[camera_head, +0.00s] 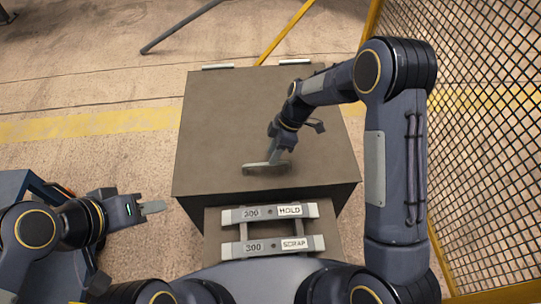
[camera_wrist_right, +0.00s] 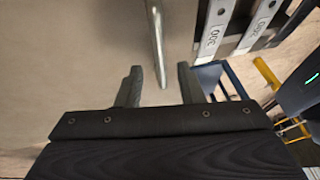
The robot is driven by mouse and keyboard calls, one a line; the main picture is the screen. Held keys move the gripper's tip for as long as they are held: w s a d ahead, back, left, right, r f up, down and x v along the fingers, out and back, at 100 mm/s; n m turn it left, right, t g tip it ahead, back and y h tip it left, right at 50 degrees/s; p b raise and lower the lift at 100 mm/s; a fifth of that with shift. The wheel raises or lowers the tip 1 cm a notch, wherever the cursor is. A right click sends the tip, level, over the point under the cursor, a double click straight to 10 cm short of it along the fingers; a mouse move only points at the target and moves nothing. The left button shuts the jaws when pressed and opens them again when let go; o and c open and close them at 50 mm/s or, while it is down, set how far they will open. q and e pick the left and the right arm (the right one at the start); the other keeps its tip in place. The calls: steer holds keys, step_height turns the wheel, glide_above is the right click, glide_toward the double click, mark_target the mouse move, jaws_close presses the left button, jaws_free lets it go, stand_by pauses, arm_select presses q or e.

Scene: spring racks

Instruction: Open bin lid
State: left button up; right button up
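The bin is a large grey-brown box, and its flat lid (camera_head: 225,120) lies closed on top. A slim pale bar handle (camera_head: 255,169) lies near the lid's front edge. My right gripper (camera_head: 275,158) is low over the lid at this handle. In the right wrist view my right gripper (camera_wrist_right: 160,75) has its two dark fingers spread apart. The handle (camera_wrist_right: 157,40) runs into the gap between the fingertips, with space on both sides. My left gripper (camera_head: 152,207) hangs to the left of the bin, away from it; its finger gap is not clear.
In front of the bin is a rack with two bars, labelled HOLD (camera_head: 290,210) and SCRAP (camera_head: 295,244). A wire mesh fence (camera_head: 480,130) with yellow posts stands close on the right. A blue structure (camera_head: 20,185) is at the left. Floor beyond the bin is mostly clear.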

steer(key=shift+x, duration=1.55)
jaws_close()
